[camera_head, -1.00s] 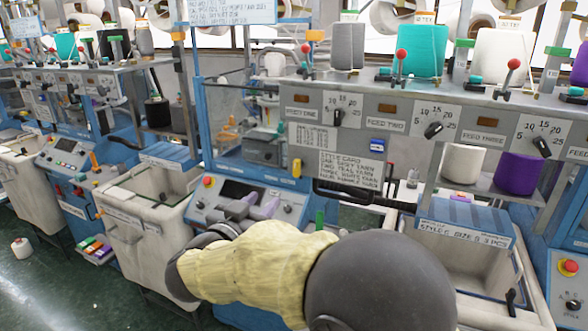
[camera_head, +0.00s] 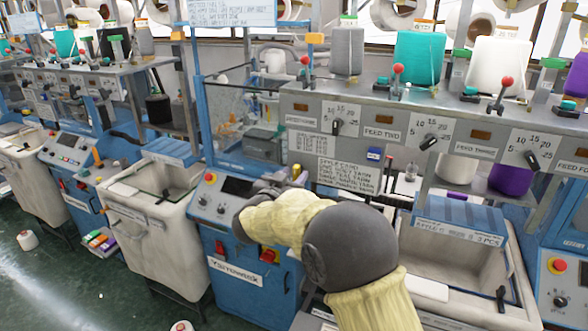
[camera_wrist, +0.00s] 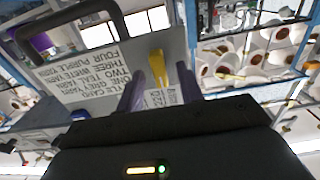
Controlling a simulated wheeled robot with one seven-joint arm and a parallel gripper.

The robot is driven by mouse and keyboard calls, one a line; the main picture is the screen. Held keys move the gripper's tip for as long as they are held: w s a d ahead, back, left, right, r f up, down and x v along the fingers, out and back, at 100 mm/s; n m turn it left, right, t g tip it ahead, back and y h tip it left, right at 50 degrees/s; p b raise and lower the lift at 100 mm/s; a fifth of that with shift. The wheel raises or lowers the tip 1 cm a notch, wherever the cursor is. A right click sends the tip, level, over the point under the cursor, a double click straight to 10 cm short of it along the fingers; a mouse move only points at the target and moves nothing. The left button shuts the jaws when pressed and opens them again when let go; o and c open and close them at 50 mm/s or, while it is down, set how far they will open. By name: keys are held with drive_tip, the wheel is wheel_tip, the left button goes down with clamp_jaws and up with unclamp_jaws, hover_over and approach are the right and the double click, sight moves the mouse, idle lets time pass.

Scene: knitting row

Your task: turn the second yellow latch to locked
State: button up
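A yellow latch (camera_wrist: 157,68) shows in the wrist view on the grey panel beside the printed style card (camera_wrist: 85,70). My gripper (camera_wrist: 160,88) is open, with one purple finger on each side of the latch and a gap to each. I cannot tell how deep the fingers reach around it. A yellow-orange upright piece (camera_head: 97,157) stands on the machine to the left.
The style card panel (camera_head: 345,175) hangs under the beam with the feed dials (camera_head: 428,143). A dark bar handle (camera_wrist: 75,20) is near the fingers in the wrist view. The console (camera_head: 213,200) and an open white bin (camera_head: 465,265) flank my arm.

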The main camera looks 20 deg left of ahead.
drive_tip(key=shift+w, duration=0.5)
clamp_jaws()
